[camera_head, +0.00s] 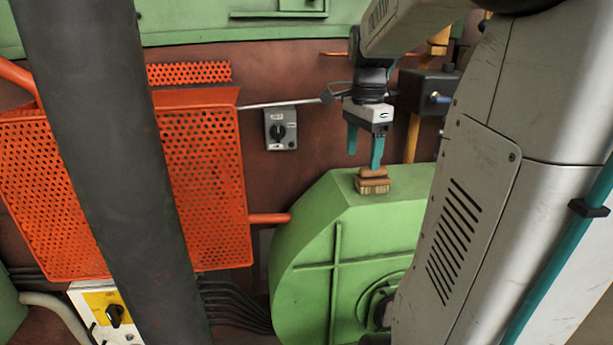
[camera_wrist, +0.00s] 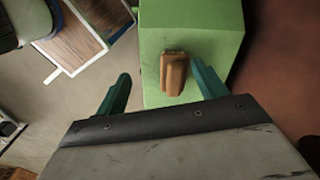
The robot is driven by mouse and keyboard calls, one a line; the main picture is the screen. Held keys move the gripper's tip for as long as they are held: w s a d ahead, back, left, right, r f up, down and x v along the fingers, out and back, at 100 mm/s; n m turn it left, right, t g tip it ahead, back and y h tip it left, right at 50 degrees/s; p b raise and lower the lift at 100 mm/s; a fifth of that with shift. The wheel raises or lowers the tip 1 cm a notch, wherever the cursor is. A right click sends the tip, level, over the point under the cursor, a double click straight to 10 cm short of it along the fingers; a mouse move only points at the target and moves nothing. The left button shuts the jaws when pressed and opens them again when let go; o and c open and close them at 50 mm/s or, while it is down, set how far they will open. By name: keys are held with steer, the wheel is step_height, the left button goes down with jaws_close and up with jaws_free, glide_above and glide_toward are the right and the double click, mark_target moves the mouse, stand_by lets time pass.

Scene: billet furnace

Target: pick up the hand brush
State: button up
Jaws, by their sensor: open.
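The hand brush (camera_head: 373,182) has a brown wooden body with pale bristles below. It rests on the flat top of the green machine housing (camera_head: 318,215). In the wrist view the brush (camera_wrist: 173,73) lies near the edge of the green top, between the lines of my two fingers but closer to the right one. My gripper (camera_head: 365,150) is open and empty, with teal fingers pointing down just above the brush. In the wrist view my gripper (camera_wrist: 160,85) shows both fingers apart, with the brush beyond them. I cannot tell whether a fingertip touches the brush.
An orange perforated guard (camera_head: 205,185) stands to the left, with a dark pillar (camera_head: 105,150) in front of it. A grey switch box (camera_head: 280,128) is on the brown wall behind. A dark box (camera_head: 428,92) is behind my gripper at right.

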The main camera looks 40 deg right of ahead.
mark_target(373, 175)
steer(key=d+m, duration=0.1)
steer(key=d, duration=0.1)
steer(key=d+m, duration=0.1)
steer(key=d, duration=0.1)
steer(key=shift+s+d+f+m, duration=0.1)
steer(key=shift+d+f+m, duration=0.05)
steer(key=shift+m, duration=0.15)
steer(key=shift+d+f, duration=0.25)
steer(key=shift+f, duration=0.1)
step_height(373, 175, down, 7)
steer(key=shift+d, duration=0.1)
steer(key=shift+c, duration=0.3)
steer(key=c, duration=1.1)
